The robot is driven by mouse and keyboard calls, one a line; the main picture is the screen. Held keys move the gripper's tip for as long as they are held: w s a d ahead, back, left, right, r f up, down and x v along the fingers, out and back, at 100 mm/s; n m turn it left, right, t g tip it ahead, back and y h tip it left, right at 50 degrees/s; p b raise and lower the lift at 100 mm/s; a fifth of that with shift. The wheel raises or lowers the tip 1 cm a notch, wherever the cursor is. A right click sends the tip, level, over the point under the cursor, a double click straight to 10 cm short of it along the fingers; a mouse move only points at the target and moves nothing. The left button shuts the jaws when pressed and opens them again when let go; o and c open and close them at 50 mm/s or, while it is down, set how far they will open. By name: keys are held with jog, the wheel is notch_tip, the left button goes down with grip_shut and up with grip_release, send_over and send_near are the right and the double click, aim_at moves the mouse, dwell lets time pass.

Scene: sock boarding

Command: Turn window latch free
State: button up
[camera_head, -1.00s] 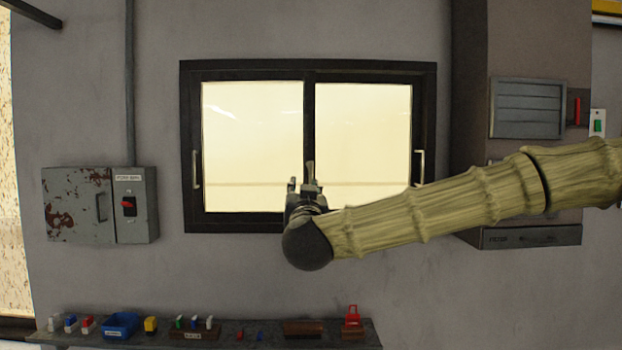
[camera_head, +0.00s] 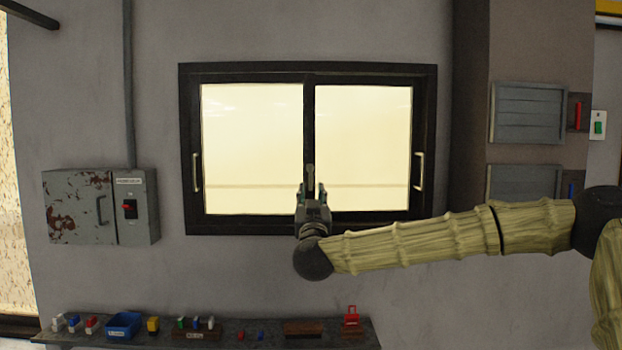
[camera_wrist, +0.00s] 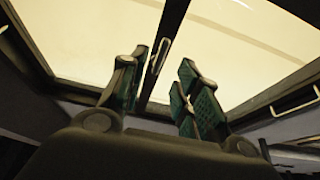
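The window latch (camera_head: 310,172) is a small grey lever standing upright on the dark middle stile of the sliding window (camera_head: 308,67). In the wrist view the latch (camera_wrist: 160,55) shows just beyond the gap between my fingers, closer to the left finger. My gripper (camera_head: 311,191) is in front of the lower middle stile, pointing up at the latch. Its two green-padded fingers (camera_wrist: 159,80) are apart with nothing held between them. Whether a finger touches the latch I cannot tell. The latch's lower end is hidden behind the gripper.
Pull handles sit on the left (camera_head: 196,172) and right (camera_head: 419,171) window frames. A rusty electrical box (camera_head: 80,207) hangs at left, and louvred panels (camera_head: 528,113) are at right. A shelf (camera_head: 270,328) with small items runs below. The wall between window and shelf is clear.

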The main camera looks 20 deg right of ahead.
aim_at(311, 181)
jog(key=shift+p+x, duration=1.4)
jog(key=shift+x, duration=1.65)
grip_shut()
